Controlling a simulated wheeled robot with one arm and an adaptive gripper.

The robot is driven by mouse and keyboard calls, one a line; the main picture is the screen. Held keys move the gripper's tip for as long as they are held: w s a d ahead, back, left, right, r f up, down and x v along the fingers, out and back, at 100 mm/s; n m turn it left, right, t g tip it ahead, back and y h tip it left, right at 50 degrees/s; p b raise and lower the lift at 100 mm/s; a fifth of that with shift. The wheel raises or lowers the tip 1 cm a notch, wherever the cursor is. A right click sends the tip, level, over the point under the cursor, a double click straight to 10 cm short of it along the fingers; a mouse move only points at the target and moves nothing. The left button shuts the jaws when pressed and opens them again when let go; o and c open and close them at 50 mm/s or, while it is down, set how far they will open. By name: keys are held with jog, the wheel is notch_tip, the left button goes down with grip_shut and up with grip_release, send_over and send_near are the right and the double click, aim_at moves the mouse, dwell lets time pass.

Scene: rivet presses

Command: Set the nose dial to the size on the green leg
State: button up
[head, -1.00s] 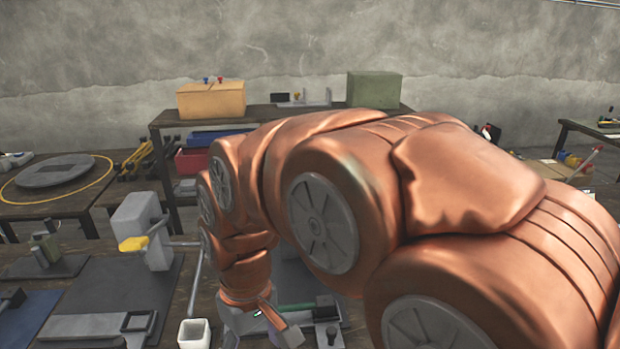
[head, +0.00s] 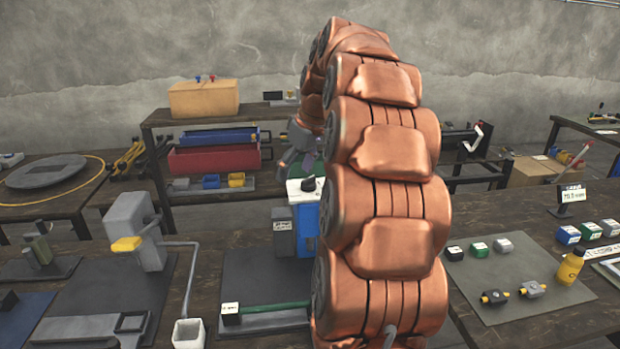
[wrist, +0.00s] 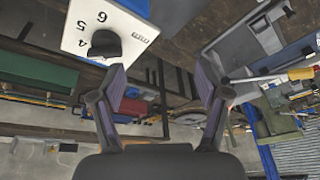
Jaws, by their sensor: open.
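A blue press body (head: 305,243) with a white top face (head: 296,190) stands behind my raised arm. A black dial knob (head: 312,184) sits on that face. In the wrist view the white face (wrist: 130,18) carries the knob (wrist: 104,45), with 4, 5 and 6 readable beside it; other marks are hidden or cut off. A green leg (head: 272,308) lies on the press's dark base, with a white-marked block (head: 231,314) at its left end; its mark is too small to read. My gripper (wrist: 163,80) is open and empty, beside and apart from the knob.
A grey press (head: 140,230) with a yellow part and a bent rod stands at left, a white cup (head: 189,334) in front. At right, a mat (head: 480,290) holds small blocks and a yellow bottle (head: 571,266). A small display (head: 570,196) stands behind.

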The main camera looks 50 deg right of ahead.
send_near(310, 178)
notch_tip(310, 178, down, 2)
jog(key=shift+t+h, duration=0.3)
jog(key=shift+a+p+x, duration=0.2)
jog(key=shift+p+x, duration=0.3)
jog(key=shift+x, duration=1.4)
jog(key=shift+a+p+x, duration=0.2)
jog(key=shift+p+x, duration=0.25)
jog(key=shift+x, duration=1.5)
jog(key=shift+w, duration=0.1)
jog(key=shift+c, duration=0.2)
jog(key=c, duration=1.1)
